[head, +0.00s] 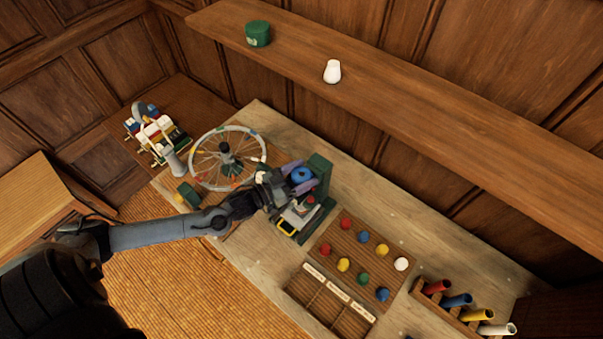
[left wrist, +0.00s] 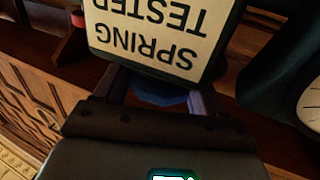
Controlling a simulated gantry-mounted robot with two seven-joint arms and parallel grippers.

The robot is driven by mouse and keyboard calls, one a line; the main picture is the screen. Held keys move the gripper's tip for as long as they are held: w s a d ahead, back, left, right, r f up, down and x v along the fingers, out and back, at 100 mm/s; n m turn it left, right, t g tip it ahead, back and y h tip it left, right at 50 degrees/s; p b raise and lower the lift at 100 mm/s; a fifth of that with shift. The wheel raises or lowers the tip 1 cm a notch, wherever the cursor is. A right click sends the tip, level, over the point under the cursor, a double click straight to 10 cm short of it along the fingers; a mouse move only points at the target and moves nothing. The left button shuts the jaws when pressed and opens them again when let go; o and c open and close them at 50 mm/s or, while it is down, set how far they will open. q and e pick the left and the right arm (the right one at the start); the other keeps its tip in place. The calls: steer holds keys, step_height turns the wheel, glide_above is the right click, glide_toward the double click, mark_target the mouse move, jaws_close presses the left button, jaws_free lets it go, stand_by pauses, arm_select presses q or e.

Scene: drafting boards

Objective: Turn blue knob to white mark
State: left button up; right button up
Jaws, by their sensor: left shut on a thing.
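The blue knob (head: 301,175) sits on the front of a dark green device (head: 320,170) on the bench. My left gripper (head: 299,177) has its two purple fingers on either side of the knob and is shut on it. In the left wrist view, the blue knob (left wrist: 160,93) shows only in part between the fingers, below a cream plate (left wrist: 150,30) reading "SPRING TESTER", upside down. I cannot make out the white mark in either view. My right gripper is not in view.
A spoked wheel (head: 228,157) stands left of the device, close to my left arm. A wooden board with several coloured balls (head: 335,250) lies to the right, with a rack of coloured tubes (head: 466,308) beyond. A wall shelf (head: 430,95) runs above the bench.

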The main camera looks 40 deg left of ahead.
arm_select(q)
steer(key=n+y+p, duration=0.1)
steer(key=n+y, duration=0.1)
steer(key=y, duration=0.1)
steer(key=shift+d+r+n+t+y+p, duration=0.1)
steer(key=shift+r+n+t+y+p, duration=0.05)
steer(key=shift+n+t+y+p, duration=0.2)
steer(key=n+y, duration=0.2)
steer(key=y, duration=0.2)
steer(key=shift+n, duration=0.25)
steer(key=n+g+y, duration=0.1)
steer(key=y, duration=0.1)
steer(key=n+y, duration=0.2)
steer(key=y, duration=0.1)
steer(key=shift+f+n+g, duration=0.2)
steer(key=shift+n+g, duration=0.1)
steer(key=shift+g, duration=0.05)
steer(key=shift+n+g+y+b, duration=0.8)
steer(key=shift+n+g+y, duration=0.7)
steer(key=shift+y, duration=0.75)
steer(key=shift+r+n+y, duration=0.1)
steer(key=shift+n+y, duration=0.2)
steer(key=shift+y, duration=0.1)
steer(key=o, duration=1)
steer(key=shift+c, duration=0.2)
steer(key=shift+s, duration=0.1)
